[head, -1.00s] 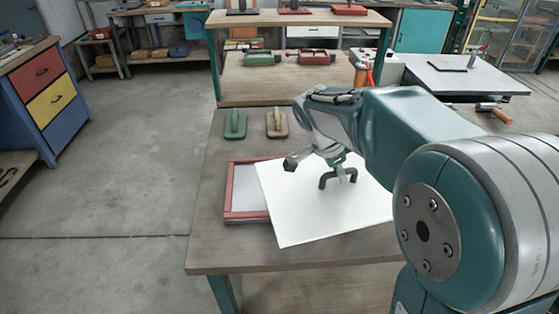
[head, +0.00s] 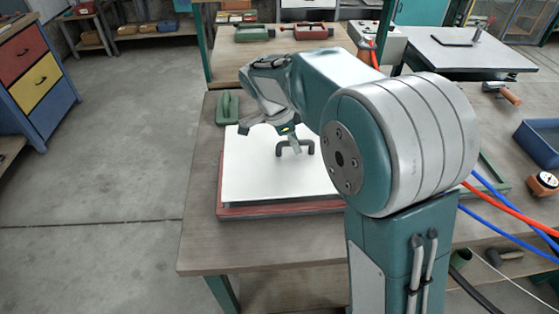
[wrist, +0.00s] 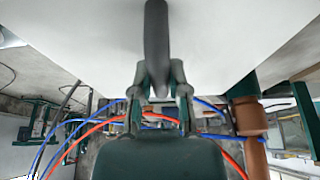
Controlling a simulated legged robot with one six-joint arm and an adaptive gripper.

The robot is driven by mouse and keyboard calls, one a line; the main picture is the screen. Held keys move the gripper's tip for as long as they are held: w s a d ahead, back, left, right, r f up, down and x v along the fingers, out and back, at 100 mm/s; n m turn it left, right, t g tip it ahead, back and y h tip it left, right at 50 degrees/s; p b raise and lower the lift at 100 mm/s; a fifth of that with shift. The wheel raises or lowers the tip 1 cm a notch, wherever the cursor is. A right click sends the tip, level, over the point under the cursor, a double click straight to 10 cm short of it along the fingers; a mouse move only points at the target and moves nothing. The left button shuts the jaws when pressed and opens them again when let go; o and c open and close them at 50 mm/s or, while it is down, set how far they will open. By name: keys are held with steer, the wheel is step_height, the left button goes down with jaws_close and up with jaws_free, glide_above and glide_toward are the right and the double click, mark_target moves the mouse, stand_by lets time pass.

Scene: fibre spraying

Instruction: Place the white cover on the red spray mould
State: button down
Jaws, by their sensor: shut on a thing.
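The white cover (head: 255,178) is a flat sheet with a dark handle (head: 308,148). In the head view it lies over the red spray mould (head: 285,210), whose red frame shows along the front and left edges. I cannot tell whether the cover touches the mould or hangs just above it. My gripper (head: 294,146) is shut on the handle. In the wrist view the fingers (wrist: 160,85) close around the dark handle (wrist: 156,45), with the white sheet (wrist: 80,35) behind it. The mould's right side is hidden by my arm.
A green float-like tool (head: 228,108) stands on the table (head: 210,245) behind the mould. A green frame (head: 492,172), a blue bin (head: 540,142) and a gauge (head: 545,182) are at the right. Blue and red hoses (head: 510,212) run there. The table's front left is clear.

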mark_target(280, 152)
steer(key=a+f, duration=0.1)
steer(key=w+a+f, duration=0.1)
steer(key=f, duration=0.1)
steer(key=a+f, duration=0.1)
steer(key=shift+w+a+f, duration=0.2)
steer(key=shift+w+f, duration=0.05)
steer(key=shift+w, duration=0.05)
step_height(280, 152, down, 3)
steer(key=shift+a+f, duration=0.1)
steer(key=shift+f, duration=0.05)
steer(key=c, duration=0.6)
jaws_free()
steer(key=shift+c, duration=0.2)
